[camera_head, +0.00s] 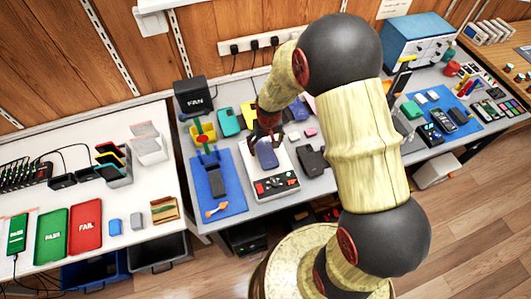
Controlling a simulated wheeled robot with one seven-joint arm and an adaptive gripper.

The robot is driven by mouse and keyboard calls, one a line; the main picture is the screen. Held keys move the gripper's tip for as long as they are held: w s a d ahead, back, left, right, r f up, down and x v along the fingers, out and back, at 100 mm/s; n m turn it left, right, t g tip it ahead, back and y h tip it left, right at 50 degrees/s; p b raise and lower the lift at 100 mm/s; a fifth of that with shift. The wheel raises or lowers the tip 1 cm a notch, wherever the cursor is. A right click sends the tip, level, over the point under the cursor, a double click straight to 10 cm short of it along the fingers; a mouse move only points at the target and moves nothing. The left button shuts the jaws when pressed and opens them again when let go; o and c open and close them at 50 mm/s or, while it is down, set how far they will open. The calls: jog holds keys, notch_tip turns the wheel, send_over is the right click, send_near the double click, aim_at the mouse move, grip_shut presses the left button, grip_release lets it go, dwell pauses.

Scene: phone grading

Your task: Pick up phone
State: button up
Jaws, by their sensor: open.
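A dark blue phone (267,157) lies on a white test box (286,186) with red and green buttons, in the middle of the grey bench. My gripper (266,141) is open and points down at the top end of this phone. The gripper hides part of the phone's upper end. I cannot tell whether the fingers touch it. Another dark phone or case (311,160) lies to the right of the box.
A blue mat (233,200) with tools lies left of the box. Green PASS (52,236) and red FAIL (86,226) trays lie on the white table at left. Several phones lie on a blue mat (470,126) at right. My arm covers much of the bench's right half.

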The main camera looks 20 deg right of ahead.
aim_at(266, 152)
notch_tip(266, 152, down, 4)
jog(key=shift+w+r+b, duration=0.1)
jog(key=shift+b, duration=0.2)
jog(key=c, duration=0.3)
jog(key=c, duration=1)
